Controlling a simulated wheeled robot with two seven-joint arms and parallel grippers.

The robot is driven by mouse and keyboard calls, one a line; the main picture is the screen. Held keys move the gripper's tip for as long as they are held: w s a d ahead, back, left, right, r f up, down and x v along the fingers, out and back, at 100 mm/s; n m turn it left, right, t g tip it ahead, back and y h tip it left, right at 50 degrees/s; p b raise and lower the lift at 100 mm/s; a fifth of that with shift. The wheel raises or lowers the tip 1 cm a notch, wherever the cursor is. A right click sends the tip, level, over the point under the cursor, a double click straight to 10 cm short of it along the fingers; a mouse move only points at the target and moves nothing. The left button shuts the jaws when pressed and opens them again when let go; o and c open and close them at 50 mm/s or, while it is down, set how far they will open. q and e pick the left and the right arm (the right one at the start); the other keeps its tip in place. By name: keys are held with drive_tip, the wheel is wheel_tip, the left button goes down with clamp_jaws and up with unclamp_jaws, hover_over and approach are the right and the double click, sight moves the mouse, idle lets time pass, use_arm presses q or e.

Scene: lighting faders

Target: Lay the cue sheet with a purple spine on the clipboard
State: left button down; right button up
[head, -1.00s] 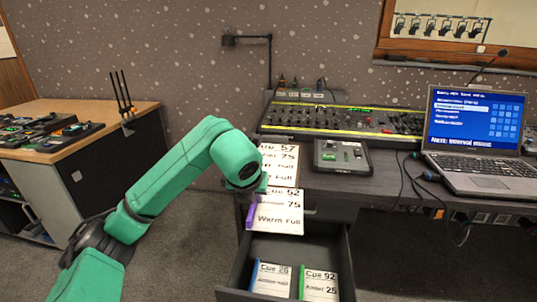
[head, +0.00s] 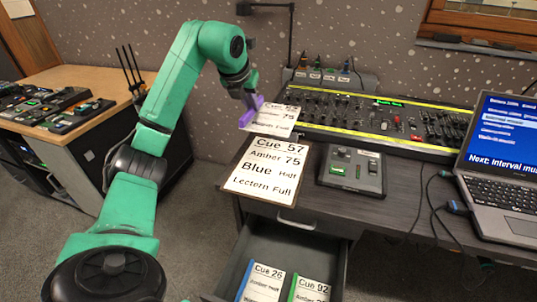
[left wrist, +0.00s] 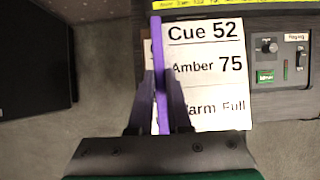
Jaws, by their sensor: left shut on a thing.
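The cue sheet with a purple spine (head: 275,121) reads "Cue 52, Amber 75, Warm Full". My left gripper (head: 250,103) is shut on its purple spine, and the sheet extends to the right of the fingers. In the left wrist view the sheet (left wrist: 205,62) shows face up, with the gripper fingers (left wrist: 160,88) on both sides of the spine. The clipboard (head: 234,162) lies at the desk's left edge under a page reading "Cue 57". The held sheet is beyond its far end in the head view; its height above the desk is unclear. My right gripper is out of view.
The open drawer (head: 226,285) below holds a blue-spined sheet (head: 262,284) and a green-spined sheet (head: 310,290). A small fader box (head: 351,170) sits right of the clipboard. The lighting console (head: 380,118) is behind, and a laptop (head: 505,165) is at the right.

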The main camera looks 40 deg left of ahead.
use_arm(q)
drive_tip(key=f+b, duration=0.1)
drive_tip(key=f, duration=0.4)
drive_tip(key=f+b, duration=0.1)
drive_tip(key=f, duration=0.5)
drive_tip(key=s+f+b, duration=0.1)
drive_tip(key=f, duration=0.4)
drive_tip(key=shift+f, duration=0.35)
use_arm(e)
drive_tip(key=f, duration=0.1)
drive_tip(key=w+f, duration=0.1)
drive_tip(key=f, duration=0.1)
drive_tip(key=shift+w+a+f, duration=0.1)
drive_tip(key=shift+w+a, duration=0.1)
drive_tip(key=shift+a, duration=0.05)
use_arm(q)
drive_tip(key=shift+f, duration=0.2)
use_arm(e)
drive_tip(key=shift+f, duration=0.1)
use_arm(q)
drive_tip(key=c, duration=0.9)
unclamp_jaws()
drive_tip(key=shift+o, duration=0.2)
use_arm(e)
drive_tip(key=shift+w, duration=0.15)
use_arm(q)
drive_tip(key=shift+r, duration=0.1)
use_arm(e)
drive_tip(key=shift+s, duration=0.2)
